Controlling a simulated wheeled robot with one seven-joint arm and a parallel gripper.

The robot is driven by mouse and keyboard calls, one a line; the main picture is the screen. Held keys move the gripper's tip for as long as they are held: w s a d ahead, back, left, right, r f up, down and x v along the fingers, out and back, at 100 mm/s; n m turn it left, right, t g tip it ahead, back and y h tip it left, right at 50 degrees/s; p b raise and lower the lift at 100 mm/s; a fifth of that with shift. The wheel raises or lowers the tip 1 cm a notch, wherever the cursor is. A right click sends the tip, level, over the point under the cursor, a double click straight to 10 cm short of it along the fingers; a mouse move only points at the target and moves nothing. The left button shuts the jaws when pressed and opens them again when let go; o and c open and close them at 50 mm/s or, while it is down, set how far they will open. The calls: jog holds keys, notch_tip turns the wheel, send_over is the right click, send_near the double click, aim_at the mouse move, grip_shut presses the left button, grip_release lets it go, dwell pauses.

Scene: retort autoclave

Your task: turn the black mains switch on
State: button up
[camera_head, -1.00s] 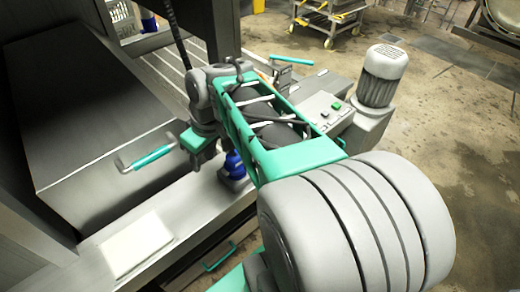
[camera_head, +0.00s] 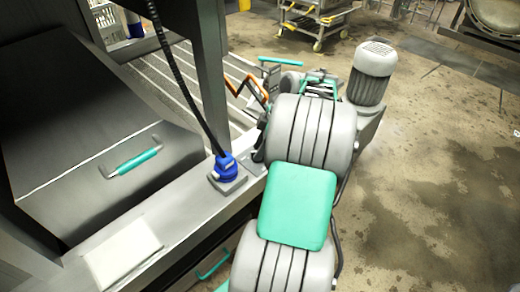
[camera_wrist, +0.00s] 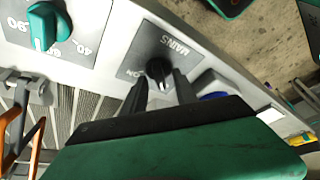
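The black mains switch (camera_wrist: 158,70) is a small round knob on a dark grey plate (camera_wrist: 150,45) marked MAINS and ON, in the wrist view. My gripper (camera_wrist: 160,84) is open, with its two dark fingers apart on either side of the knob's near side. I cannot tell whether the fingers touch it. The knob's pointer direction is hard to read. In the head view my arm hides the switch and the gripper.
A teal dial (camera_wrist: 45,27) on its own plate lies left of the switch. A blue plug (camera_head: 226,166) with a black cable stands on the ledge beside my arm. Orange handles (camera_wrist: 22,140) show at lower left. A grey motor (camera_head: 371,75) stands behind my arm.

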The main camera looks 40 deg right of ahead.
jog(key=shift+f, duration=0.15)
grip_shut()
jog(key=shift+d, duration=0.1)
dwell(0.4)
